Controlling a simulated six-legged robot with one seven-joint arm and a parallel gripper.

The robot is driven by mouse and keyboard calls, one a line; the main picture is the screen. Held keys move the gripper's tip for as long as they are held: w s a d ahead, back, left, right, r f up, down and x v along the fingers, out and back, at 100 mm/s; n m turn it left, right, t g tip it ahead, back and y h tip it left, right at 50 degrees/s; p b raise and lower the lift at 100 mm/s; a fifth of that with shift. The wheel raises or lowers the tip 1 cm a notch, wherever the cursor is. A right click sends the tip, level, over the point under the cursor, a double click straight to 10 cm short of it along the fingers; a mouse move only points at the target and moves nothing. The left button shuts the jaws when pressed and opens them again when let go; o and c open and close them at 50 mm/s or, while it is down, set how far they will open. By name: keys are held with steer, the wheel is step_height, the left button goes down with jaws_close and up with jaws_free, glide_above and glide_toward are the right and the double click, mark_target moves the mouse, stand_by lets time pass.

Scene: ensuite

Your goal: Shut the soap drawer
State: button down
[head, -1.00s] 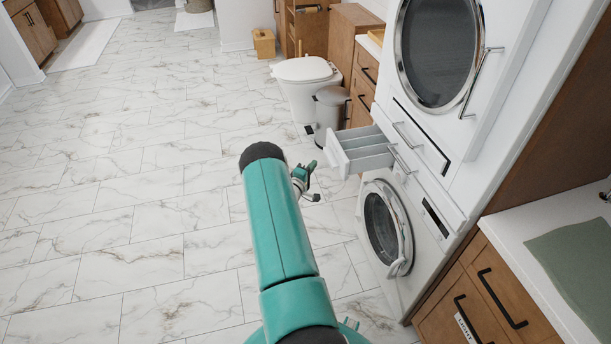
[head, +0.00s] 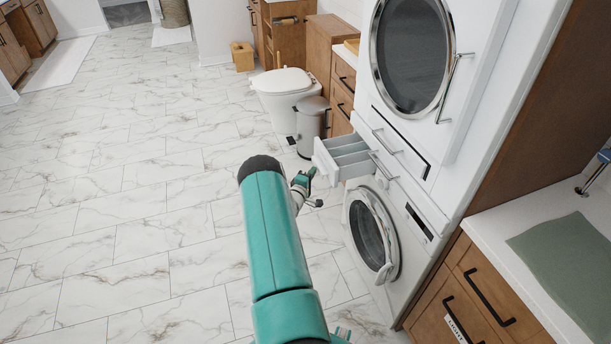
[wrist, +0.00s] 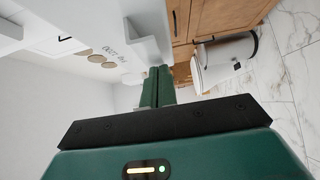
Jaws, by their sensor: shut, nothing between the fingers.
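The soap drawer (head: 341,158) is a white tray with several compartments, pulled out from the front of the lower washing machine (head: 385,235). In the wrist view a white surface, probably the drawer's front (wrist: 146,28), stands close beyond my fingers. My gripper (head: 306,181) is just to the left of the drawer's front end in the head view. In the wrist view my gripper (wrist: 158,72) has its green fingers together with nothing between them. I cannot tell whether the fingertips touch the drawer.
A grey pedal bin (head: 311,125) and a toilet (head: 284,90) stand behind the drawer. A dryer (head: 412,55) sits above the washing machine. A wooden counter with a sink-side top (head: 490,228) is at the right. The marble floor (head: 120,220) at the left is clear.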

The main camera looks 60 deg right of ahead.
mark_target(352, 155)
steer(key=s+d, duration=1.2)
steer(key=shift+s, duration=0.1)
steer(key=shift+s+d+r, duration=0.1)
steer(key=shift+s+d, duration=0.2)
